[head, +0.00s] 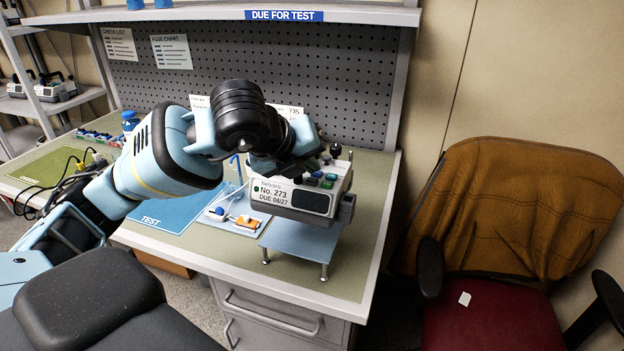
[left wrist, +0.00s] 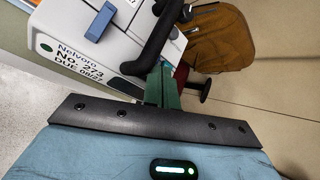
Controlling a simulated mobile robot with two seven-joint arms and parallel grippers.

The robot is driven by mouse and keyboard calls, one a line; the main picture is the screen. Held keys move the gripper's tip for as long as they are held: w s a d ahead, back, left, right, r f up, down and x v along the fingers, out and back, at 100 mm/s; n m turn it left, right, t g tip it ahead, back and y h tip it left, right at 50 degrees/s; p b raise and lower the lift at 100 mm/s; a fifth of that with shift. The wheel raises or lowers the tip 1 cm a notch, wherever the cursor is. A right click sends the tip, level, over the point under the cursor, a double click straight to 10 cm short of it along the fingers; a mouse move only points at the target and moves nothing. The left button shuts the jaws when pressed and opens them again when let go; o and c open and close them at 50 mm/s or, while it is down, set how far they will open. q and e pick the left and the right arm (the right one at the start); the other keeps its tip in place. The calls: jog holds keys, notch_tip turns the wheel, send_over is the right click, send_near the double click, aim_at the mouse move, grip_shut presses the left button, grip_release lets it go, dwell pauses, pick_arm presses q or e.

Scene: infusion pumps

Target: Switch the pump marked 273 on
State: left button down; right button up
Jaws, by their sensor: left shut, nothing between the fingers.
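The pump marked No. 273 (head: 276,200) is a pale box on a small blue stand (head: 310,240) at the bench's right end. Its front has a dark window (head: 310,202) and a green dot beside the label. In the head view my left wrist hides part of the pump's rear. My right gripper is not in view.
A blue TEST mat (head: 165,212) is farther left. A pegboard (head: 350,95) rises behind. A chair with a brown cover (head: 510,205) stands right of the bench.

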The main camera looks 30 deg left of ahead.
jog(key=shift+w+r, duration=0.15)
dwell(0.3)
pick_arm(q)
jog(key=shift+f, duration=0.15)
jog(key=shift+f, duration=0.35)
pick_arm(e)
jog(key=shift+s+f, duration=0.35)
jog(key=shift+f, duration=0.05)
pick_arm(q)
jog(key=shift+d, duration=0.1)
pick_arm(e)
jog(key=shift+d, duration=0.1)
